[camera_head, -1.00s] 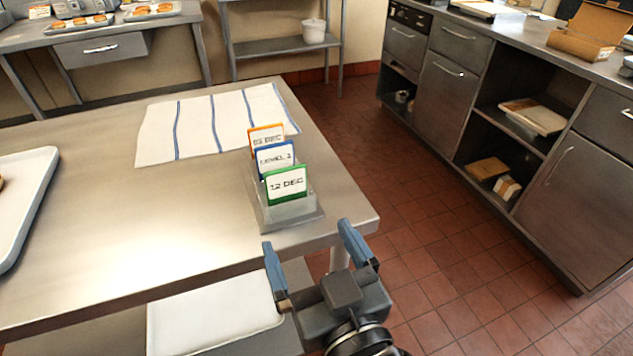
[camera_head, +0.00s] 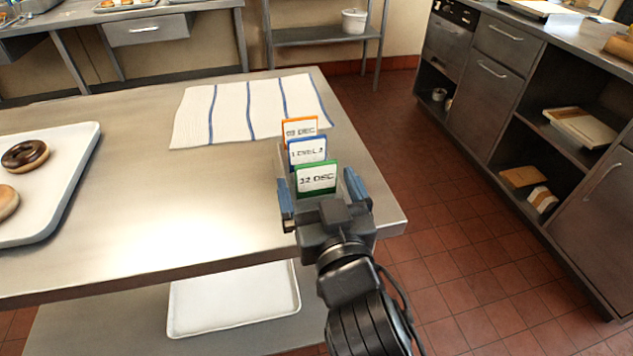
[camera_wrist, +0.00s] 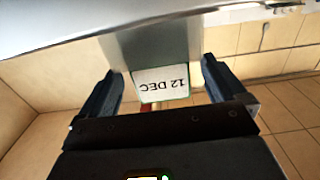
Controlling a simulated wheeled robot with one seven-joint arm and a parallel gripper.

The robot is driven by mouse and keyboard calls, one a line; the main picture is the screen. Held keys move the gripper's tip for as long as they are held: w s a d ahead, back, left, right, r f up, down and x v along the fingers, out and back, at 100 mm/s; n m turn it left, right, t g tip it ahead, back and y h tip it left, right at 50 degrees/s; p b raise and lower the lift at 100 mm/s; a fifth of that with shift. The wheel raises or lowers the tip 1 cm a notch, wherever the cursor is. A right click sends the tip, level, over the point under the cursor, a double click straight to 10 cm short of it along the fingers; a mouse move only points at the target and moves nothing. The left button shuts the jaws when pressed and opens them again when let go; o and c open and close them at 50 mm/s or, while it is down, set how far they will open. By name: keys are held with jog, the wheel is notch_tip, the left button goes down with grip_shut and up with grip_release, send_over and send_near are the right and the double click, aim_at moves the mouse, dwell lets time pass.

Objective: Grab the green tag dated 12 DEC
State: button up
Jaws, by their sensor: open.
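The green tag dated 12 DEC (camera_head: 316,178) stands at the front of a row of tags in a holder at the table's right end. A blue-edged tag (camera_head: 307,151) and an orange-edged tag (camera_head: 299,128) stand behind it. My gripper (camera_head: 321,190) is open, with one blue finger on each side of the green tag. In the wrist view the tag (camera_wrist: 162,82) shows upside down between the two fingers (camera_wrist: 158,88), with gaps on both sides. The tag holder is mostly hidden behind my gripper.
The steel table (camera_head: 200,195) bears a striped cloth (camera_head: 232,112) behind the tags and a tray with donuts (camera_head: 75,180) at the left. A white tray (camera_head: 235,302) lies on the lower shelf. Open floor lies right of the table.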

jog(key=c, duration=1.1)
